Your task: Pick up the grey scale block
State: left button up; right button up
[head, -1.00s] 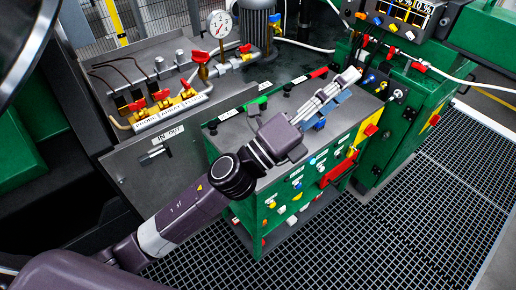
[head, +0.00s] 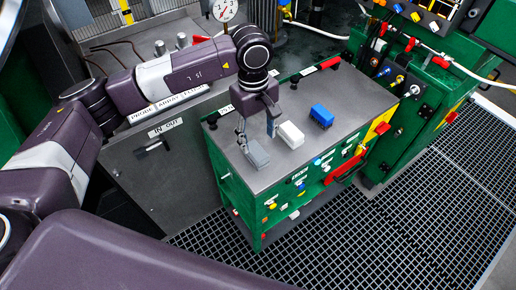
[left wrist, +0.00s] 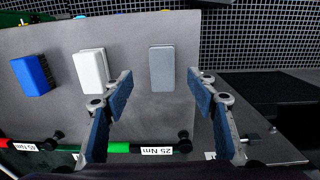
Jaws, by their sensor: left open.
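The grey scale block (head: 258,154) lies on the metal top of the green cabinet, near its front left part. In the left wrist view the grey block (left wrist: 161,68) shows between and just beyond my fingertips, apart from both fingers. My left gripper (head: 257,132) points down at the grey block, open and empty. Its two blue-padded fingers show in the left wrist view (left wrist: 160,82). The gap in height to the block is hard to tell. My right gripper is not in view.
A white block (head: 291,135) sits close to the right of the grey one, with a blue block (head: 321,116) farther right. The cabinet top (head: 350,100) is bare beyond them. A pressure gauge (head: 225,8) stands behind my arm. Grating (head: 330,235) covers the floor.

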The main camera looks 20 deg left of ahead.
aim_at(256, 150)
pick_arm(q)
jog(key=shift+w+a+y, duration=0.25)
jog(key=shift+a+y, duration=0.05)
jog(key=shift+a, duration=0.4)
jog(key=shift+a+f, duration=0.1)
jog(key=shift+f, duration=0.2)
jog(key=f+p, duration=0.1)
jog(key=f, duration=0.3)
jog(key=d+f+p, duration=0.1)
jog(key=f, duration=0.1)
jog(key=shift+s+f+p, duration=0.1)
jog(key=shift+s+p, duration=0.05)
jog(key=shift+p, duration=0.2)
jog(key=shift+f, duration=0.35)
jog(key=shift+c, duration=0.7)
jog(key=c, duration=1.1)
jog(key=shift+r, duration=0.1)
notch_tip(256, 150, up, 20)
jog(key=b, duration=0.4)
